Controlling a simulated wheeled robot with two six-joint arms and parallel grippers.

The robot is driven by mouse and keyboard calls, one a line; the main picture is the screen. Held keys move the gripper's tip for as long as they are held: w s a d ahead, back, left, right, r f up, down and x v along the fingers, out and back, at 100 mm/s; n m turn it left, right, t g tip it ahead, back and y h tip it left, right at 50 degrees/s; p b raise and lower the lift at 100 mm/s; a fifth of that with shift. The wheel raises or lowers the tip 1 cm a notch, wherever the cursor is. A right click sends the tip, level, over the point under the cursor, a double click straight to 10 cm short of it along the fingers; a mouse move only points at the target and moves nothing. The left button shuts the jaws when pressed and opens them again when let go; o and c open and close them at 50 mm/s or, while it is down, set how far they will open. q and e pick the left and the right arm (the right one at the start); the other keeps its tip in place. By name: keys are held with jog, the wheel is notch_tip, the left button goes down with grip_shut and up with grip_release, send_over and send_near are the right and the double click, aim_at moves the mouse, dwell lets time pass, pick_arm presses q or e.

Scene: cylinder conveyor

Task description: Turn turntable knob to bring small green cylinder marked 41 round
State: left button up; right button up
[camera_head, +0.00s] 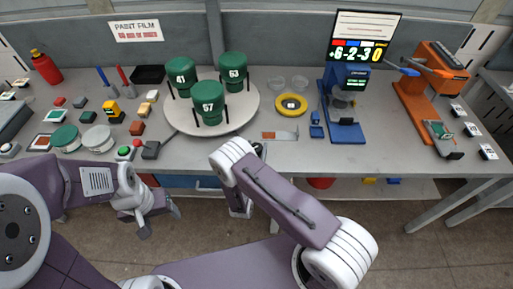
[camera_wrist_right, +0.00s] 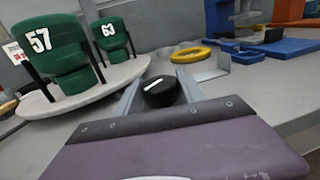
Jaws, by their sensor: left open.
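The small green cylinder marked 41 (camera_head: 181,78) stands upright at the back left of the round turntable (camera_head: 240,122). A green cylinder marked 57 (camera_head: 208,104) stands at the front and one marked 63 (camera_head: 232,66) at the back right. The wrist view shows 57 (camera_wrist_right: 70,75) and 63 (camera_wrist_right: 113,50). The black knob (camera_wrist_right: 161,91), with a white mark, is between the fingers of my right gripper (camera_wrist_right: 160,82); firm contact cannot be told. In the head view my right arm mostly hides the knob. My left gripper (camera_head: 160,220) is open and empty, in front of the table edge.
A yellow ring (camera_head: 291,104) and a blue press-like device (camera_head: 342,108) are right of the turntable, with an orange device (camera_head: 420,105) beyond. Several small blocks, jars and a green button (camera_head: 124,152) crowd the table's left side. A red bottle (camera_head: 46,67) stands at the back left.

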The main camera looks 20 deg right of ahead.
jog(key=c, duration=0.5)
jog(key=shift+f+m+h+b, duration=0.15)
jog(key=shift+m+h+b, duration=0.15)
jog(key=shift+h+b, duration=0.25)
jog(key=m+g+h+b, duration=0.2)
jog(key=b, duration=0.1)
jog(key=m+g+h+b, duration=0.2)
jog(key=g+h+b, duration=0.1)
jog(key=b, duration=0.1)
jog(key=shift+f+m, duration=0.2)
jog(key=shift+m, duration=0.2)
jog(key=shift+r+m+g+h+b, duration=0.25)
jog(key=shift+m+g+h+b, duration=0.65)
jog(key=shift+g+b, duration=0.25)
jog(key=o, duration=1.4)
jog(key=shift+c, duration=0.2)
jog(key=shift+a, duration=0.1)
